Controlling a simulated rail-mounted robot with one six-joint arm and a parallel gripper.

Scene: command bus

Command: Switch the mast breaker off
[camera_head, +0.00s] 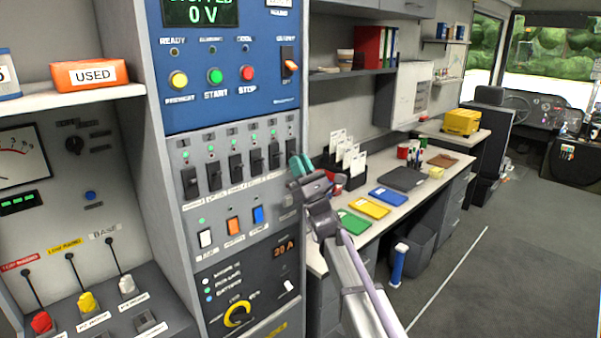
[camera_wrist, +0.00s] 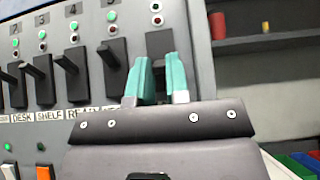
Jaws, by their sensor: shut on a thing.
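A row of several black breaker levers runs across the grey panel (camera_head: 240,200), under small lamps. My gripper (camera_head: 300,167) is at the right end of this row. In the wrist view my gripper (camera_wrist: 160,75) has its two teal fingers around the dark lever of the rightmost breaker (camera_wrist: 160,43), shut on it. The fingers hide most of that lever and its label, so its position is hard to tell. A neighbouring lever (camera_wrist: 113,70) stands just left of the fingers, apart from them. Labels such as DESK and SHELF show under other levers; I cannot read a mast label.
Below the breakers are white, orange (camera_head: 233,226) and blue rocker switches. A blue panel (camera_head: 225,60) with START and STOP buttons is above. Right of the cabinet edge, a desk (camera_head: 405,200) holds folders and card racks. The aisle floor is clear.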

